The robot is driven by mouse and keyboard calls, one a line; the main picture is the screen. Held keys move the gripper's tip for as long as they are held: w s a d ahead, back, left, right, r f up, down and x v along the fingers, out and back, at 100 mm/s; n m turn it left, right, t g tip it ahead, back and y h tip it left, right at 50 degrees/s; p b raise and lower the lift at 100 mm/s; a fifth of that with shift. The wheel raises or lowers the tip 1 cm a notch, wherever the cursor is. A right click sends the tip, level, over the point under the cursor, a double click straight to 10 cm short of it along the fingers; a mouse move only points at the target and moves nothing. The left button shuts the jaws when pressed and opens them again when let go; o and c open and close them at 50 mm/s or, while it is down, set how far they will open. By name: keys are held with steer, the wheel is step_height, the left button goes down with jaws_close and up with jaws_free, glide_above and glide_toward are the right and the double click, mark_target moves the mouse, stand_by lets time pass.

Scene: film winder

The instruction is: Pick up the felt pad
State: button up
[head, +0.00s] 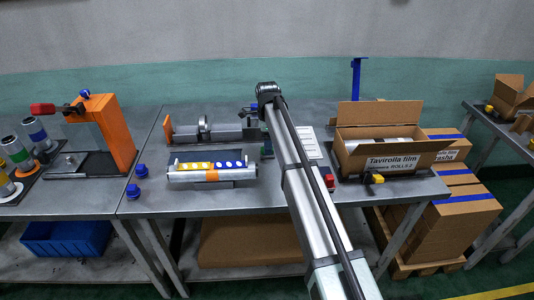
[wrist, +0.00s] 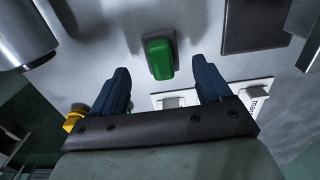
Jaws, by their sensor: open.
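In the wrist view a green block (wrist: 160,58) with rounded edges sits on a grey base on the metal table. It may be the felt pad; I cannot tell for certain. My gripper (wrist: 161,70) is open, with its two dark blue fingers apart to the left and right of the block as seen in the picture. The block's near end shows in the gap, and nothing is held. I see no contact. In the head view my arm covers part of the table, and I cannot make out the felt pad clearly there.
A film roller unit (head: 212,175) with yellow and blue dots lies left of my arm. An open carton (head: 390,161) stands right of it, with a yellow-black item (head: 373,178) in front. A red item (head: 330,183) is close beside my arm. Blue knobs (head: 133,191) stand left.

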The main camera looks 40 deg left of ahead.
steer(key=shift+a+f, duration=0.1)
steer(key=shift+f, duration=1.75)
steer(key=c, duration=1.1)
